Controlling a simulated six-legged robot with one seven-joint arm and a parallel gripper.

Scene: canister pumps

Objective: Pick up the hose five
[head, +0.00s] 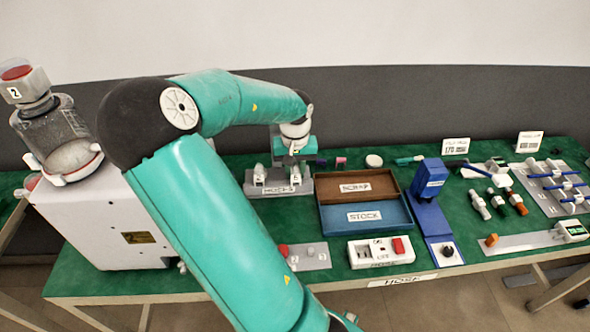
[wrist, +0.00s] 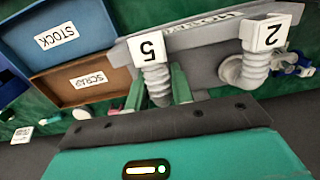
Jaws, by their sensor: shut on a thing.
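Hose five (wrist: 156,78), a grey ribbed hose with a white tag marked 5, stands between the two green fingers of my gripper (wrist: 158,88) in the wrist view. My gripper is shut on it, just below the tag. The grey hose rack (wrist: 200,40) is right behind it; I cannot tell whether the hose is clear of the rack. Hose two (wrist: 252,65), with a tag marked 2, stands in the rack to the right. In the head view my gripper (head: 297,152) is over the rack (head: 280,190), its fingertips partly hidden by my wrist.
The brown scrap tray (head: 385,180) and blue stock tray (head: 395,217) lie right of the rack. A blue block stand (head: 430,180), a white switch box (head: 362,252) and several small parts are farther right. A white machine (head: 100,230) with a glass canister (head: 50,130) stands left.

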